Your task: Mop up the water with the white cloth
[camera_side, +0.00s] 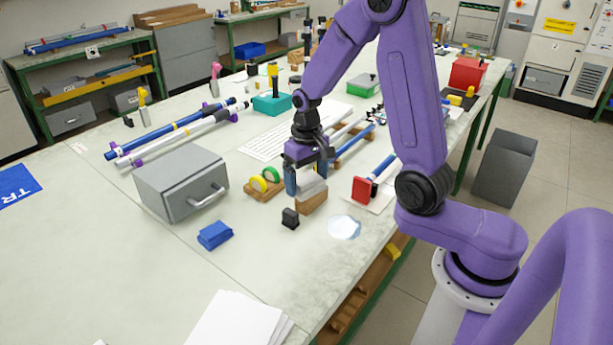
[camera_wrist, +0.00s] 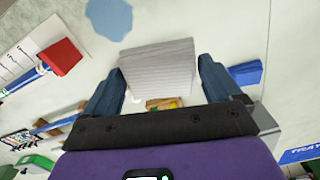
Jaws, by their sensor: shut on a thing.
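The white cloth (camera_side: 313,187) is a folded, ribbed stack held between the blue fingers of my gripper (camera_side: 306,178). In the wrist view the cloth (camera_wrist: 158,68) fills the space between the fingertips (camera_wrist: 158,78). In the side view it is just above or touching a wooden block (camera_side: 311,204); I cannot tell which. The water (camera_side: 344,227) is a pale, shiny puddle on the table, right of and nearer the camera than the cloth. It also shows as a blue-grey patch at the top of the wrist view (camera_wrist: 108,17).
A small black block (camera_side: 290,219) stands left of the puddle. A grey box with a handle (camera_side: 181,184) and a blue block (camera_side: 215,235) are to the left. The table edge is close right of the puddle.

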